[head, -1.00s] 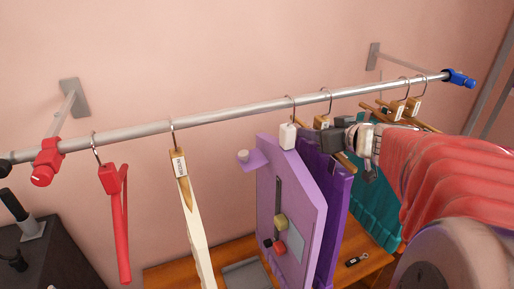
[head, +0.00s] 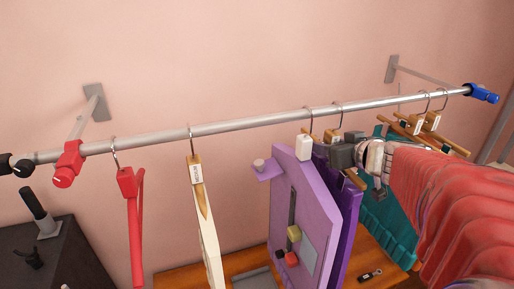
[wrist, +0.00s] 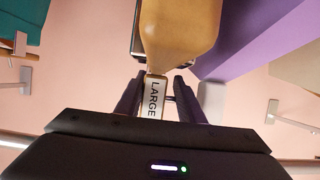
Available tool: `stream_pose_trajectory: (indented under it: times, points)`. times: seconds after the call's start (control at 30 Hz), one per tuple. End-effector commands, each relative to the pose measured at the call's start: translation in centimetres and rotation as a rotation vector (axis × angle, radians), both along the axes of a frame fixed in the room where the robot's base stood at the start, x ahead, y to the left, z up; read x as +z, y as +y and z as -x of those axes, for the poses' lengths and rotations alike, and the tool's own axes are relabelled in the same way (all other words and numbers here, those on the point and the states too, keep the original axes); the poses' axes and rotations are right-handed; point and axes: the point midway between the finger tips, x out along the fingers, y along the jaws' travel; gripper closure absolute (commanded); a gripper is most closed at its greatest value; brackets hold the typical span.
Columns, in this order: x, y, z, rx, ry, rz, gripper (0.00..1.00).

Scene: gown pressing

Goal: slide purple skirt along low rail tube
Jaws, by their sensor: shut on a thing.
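The purple skirt (head: 350,218) hangs by a hook from the rail tube (head: 260,120), just right of a light purple panel (head: 300,215) that hides most of it. Its wooden hanger has a pale tag. My gripper (head: 341,155) is below the rail at this hanger, shut on it. In the wrist view my gripper (wrist: 155,85) has its dark fingers either side of a tag reading LARGE (wrist: 154,97), under the wooden hanger block (wrist: 180,30). Purple cloth shows at the upper right of the wrist view.
A teal garment (head: 388,212) and wooden hangers hang to the right, partly behind my arm. A cream garment (head: 208,235) and a red hanger (head: 134,215) hang left. A red clamp (head: 68,163) and blue end (head: 482,93) sit on the rail. A wooden table (head: 375,255) stands below.

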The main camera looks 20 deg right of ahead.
Motion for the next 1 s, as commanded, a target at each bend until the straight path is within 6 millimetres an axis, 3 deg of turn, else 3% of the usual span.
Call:
stream_pose_trajectory:
  times: [0.33, 0.37, 0.4, 0.67, 1.0]
  points:
    - [-0.08, -0.01, -0.01, 0.000, -0.001, 0.000, 0.96]
    - [-0.09, -0.01, -0.01, 0.000, -0.001, 0.000, 0.64]
    - [-0.09, -0.01, -0.01, 0.000, -0.001, 0.000, 0.62]
    - [-0.11, -0.01, -0.01, 0.000, 0.000, 0.000, 0.43]
    - [-0.03, -0.04, 0.30, -0.001, 0.000, 0.000, 0.43]
